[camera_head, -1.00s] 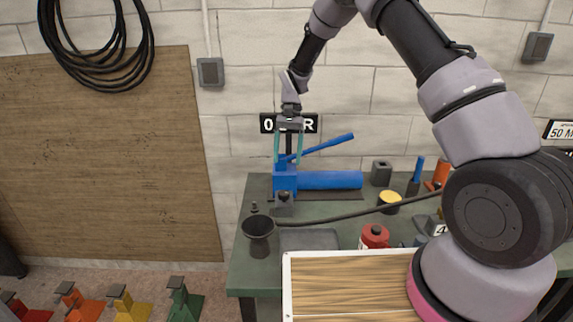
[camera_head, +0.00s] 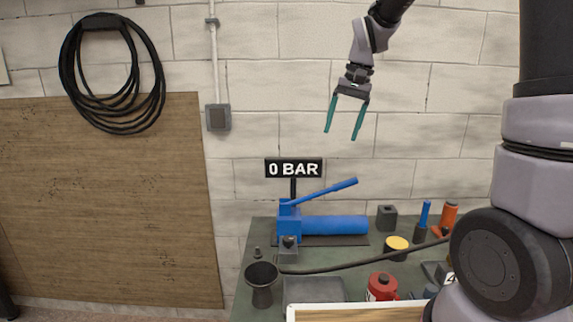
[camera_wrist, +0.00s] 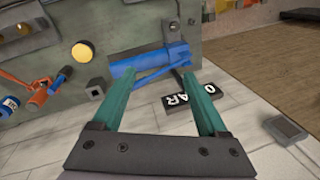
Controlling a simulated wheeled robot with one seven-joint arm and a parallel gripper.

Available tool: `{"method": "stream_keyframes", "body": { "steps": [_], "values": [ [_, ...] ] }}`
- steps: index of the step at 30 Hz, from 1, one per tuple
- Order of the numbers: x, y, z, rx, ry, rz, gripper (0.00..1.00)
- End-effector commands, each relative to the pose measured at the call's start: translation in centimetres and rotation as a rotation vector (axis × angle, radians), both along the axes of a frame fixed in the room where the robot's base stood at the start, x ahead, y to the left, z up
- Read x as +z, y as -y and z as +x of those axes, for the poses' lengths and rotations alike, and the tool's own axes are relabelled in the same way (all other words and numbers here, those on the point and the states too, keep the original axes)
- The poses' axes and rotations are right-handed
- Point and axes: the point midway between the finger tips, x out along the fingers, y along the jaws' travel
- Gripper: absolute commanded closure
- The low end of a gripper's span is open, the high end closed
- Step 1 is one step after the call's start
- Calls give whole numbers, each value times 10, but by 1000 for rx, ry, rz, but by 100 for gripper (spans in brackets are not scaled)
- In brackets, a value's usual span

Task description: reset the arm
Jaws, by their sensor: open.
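My gripper (camera_head: 344,118) is in the air in front of the block wall, above and to the right of the blue hand pump. Its two teal fingers are apart with nothing between them. The fingers also show in the wrist view (camera_wrist: 159,103), against the wall. The blue pump (camera_head: 335,225) stands on the green bench with its lever tilted up to the right. A black sign reading "0 BAR" (camera_head: 294,168) stands on a post behind it.
The green bench (camera_head: 243,288) also holds a dark cup (camera_head: 261,282), a red can (camera_head: 382,286), a yellow-topped tin (camera_head: 397,247) and a dark hose. A wood-topped panel (camera_head: 355,313) is in front. Coiled cable (camera_head: 112,75) hangs at left. The air around my gripper is clear.

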Motion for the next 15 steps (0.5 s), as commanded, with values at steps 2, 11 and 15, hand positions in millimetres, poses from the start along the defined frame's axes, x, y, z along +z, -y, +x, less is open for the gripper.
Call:
{"method": "stream_keyframes", "body": {
  "steps": [2, 11, 15],
  "values": [
    [26, 18, -22, -18, 69, 9, 24],
    [77, 70, -109, -72, 302, 14, 24],
    [85, 87, -148, -96, 404, 9, 24]
  ]
}}
